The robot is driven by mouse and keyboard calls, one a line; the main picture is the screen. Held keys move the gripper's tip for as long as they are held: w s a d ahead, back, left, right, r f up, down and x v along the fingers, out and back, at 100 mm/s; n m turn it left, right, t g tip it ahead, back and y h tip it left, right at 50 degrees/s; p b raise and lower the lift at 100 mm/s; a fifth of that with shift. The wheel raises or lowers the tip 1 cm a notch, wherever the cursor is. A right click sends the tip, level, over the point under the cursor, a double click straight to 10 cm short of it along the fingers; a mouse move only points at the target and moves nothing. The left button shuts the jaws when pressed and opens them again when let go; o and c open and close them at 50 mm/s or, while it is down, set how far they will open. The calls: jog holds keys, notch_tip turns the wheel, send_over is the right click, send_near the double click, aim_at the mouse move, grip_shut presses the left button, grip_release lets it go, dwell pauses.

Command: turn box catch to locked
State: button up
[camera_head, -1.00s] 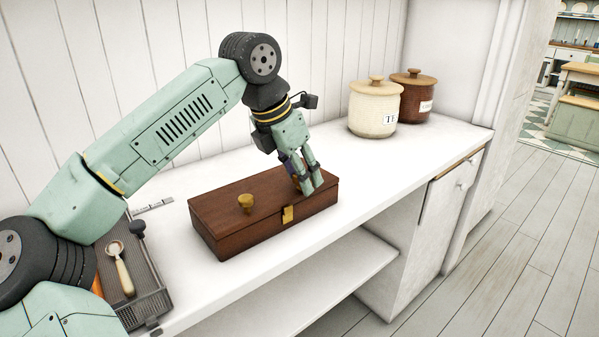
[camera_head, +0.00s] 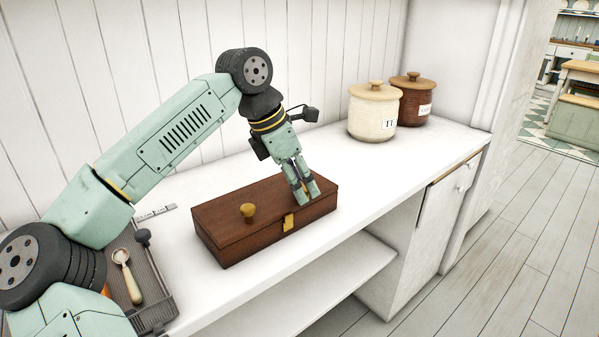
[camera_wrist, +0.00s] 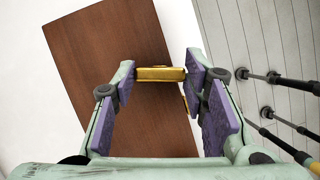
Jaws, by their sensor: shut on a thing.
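A long dark-brown wooden box (camera_head: 240,239) stands shut on the white counter; its lid also shows in the wrist view (camera_wrist: 105,55). A brass knob (camera_head: 248,211) sits on the left part of the lid. A small brass plate (camera_head: 289,222) is on the front face. My gripper (camera_head: 306,197) points down at the right part of the lid, near the front edge.
A cream jar (camera_head: 372,112) and a brown jar (camera_head: 413,98) stand at the back right. A grey tray (camera_head: 152,300) with a spoon-like tool (camera_head: 127,277) lies at the left. The counter's front edge runs close before the box.

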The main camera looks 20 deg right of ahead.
jog(key=m+p, duration=0.1)
jog(key=m, duration=0.1)
jog(key=m+g+p, duration=0.1)
jog(key=p, duration=0.1)
jog(key=shift+w+r+m+g, duration=0.1)
jog(key=shift+r+m+g, duration=0.1)
jog(key=shift+m+g, duration=0.15)
jog(key=m+g+p, duration=0.1)
jog(key=m+p, duration=0.1)
jog(key=m, duration=0.1)
jog(key=shift+d+m+y, duration=0.1)
jog(key=shift+m+y, duration=0.25)
jog(key=shift+y, duration=0.05)
jog(key=m+g+y+p, duration=0.1)
jog(key=m+p, duration=0.1)
jog(key=m, duration=0.1)
jog(key=shift+w+m, duration=0.1)
jog(key=shift+m, duration=0.2)
jog(key=shift+d+f+m+g+y+p, duration=0.1)
jog(key=shift+m+g+y+p, duration=0.15)
jog(key=shift+m+p, duration=0.4)
jog(key=shift+f+m+g+y+p, duration=0.1)
jog(key=shift+m+y+p, duration=0.25)
jog(key=shift+m, duration=0.6)
jog(key=o, duration=1.2)
jog(key=shift+w, duration=0.1)
jog(key=shift+c, duration=0.2)
jog(key=shift+r, duration=0.1)
jog(key=v, duration=1.2)
